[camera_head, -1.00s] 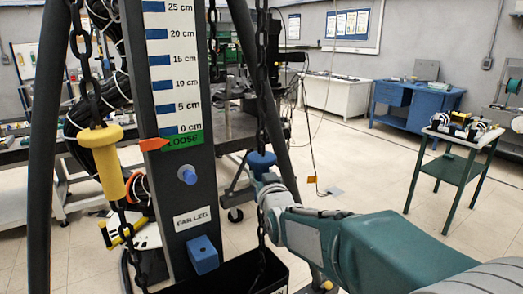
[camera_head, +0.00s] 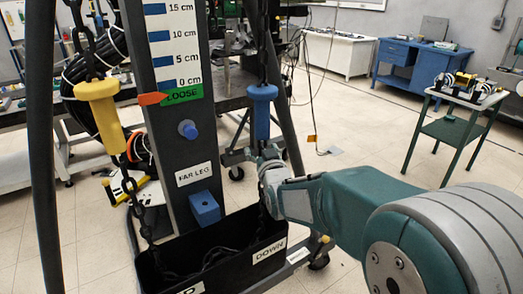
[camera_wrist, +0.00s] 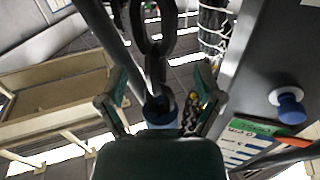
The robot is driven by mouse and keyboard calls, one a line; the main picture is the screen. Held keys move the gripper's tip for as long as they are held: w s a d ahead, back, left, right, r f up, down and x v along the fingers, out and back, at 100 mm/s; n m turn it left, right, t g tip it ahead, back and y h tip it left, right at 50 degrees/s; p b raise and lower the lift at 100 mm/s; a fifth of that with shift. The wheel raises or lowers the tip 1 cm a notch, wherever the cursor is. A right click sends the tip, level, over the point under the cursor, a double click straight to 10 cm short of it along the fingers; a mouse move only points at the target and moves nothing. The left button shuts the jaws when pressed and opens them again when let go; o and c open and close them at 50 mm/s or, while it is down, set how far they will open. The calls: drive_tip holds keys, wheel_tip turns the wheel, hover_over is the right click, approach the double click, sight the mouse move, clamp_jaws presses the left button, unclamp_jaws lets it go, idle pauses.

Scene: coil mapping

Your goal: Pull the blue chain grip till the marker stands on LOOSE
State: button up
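The blue chain grip (camera_head: 261,112) hangs upright on the right chain, fully visible in the head view. My gripper (camera_head: 267,160) is just below it, beside the chain. In the upside-down wrist view, my gripper's fingers (camera_wrist: 160,100) are spread apart, with the chain and the end of the blue grip (camera_wrist: 160,112) between them and gaps on both sides. The orange marker (camera_head: 152,98) points at the green LOOSE band (camera_head: 183,95) under the centimetre scale (camera_head: 172,40). The yellow grip (camera_head: 103,113) hangs on the left chain.
A black chain bin (camera_head: 215,268) stands below the chains. A blue knob (camera_head: 187,129) and blue block (camera_head: 204,207) stick out from the FAR LEG post. Dark stand legs (camera_head: 42,150) flank the chains.

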drive_tip(key=v, duration=1.2)
drive_tip(key=s+d+f+m+g+h, duration=0.1)
drive_tip(key=s+d+f+g+h, duration=0.1)
drive_tip(key=s+d+g, duration=0.4)
drive_tip(key=s+d+f+m+g+h, duration=0.2)
drive_tip(key=s+d+g, duration=0.3)
drive_tip(key=s, duration=1.2)
drive_tip(key=d+h, duration=0.1)
drive_tip(key=d, duration=0.1)
drive_tip(key=shift+d+g, duration=0.35)
drive_tip(key=shift+g, duration=0.05)
drive_tip(key=shift+w+f, duration=0.1)
drive_tip(key=shift+f, duration=0.05)
idle(1.1)
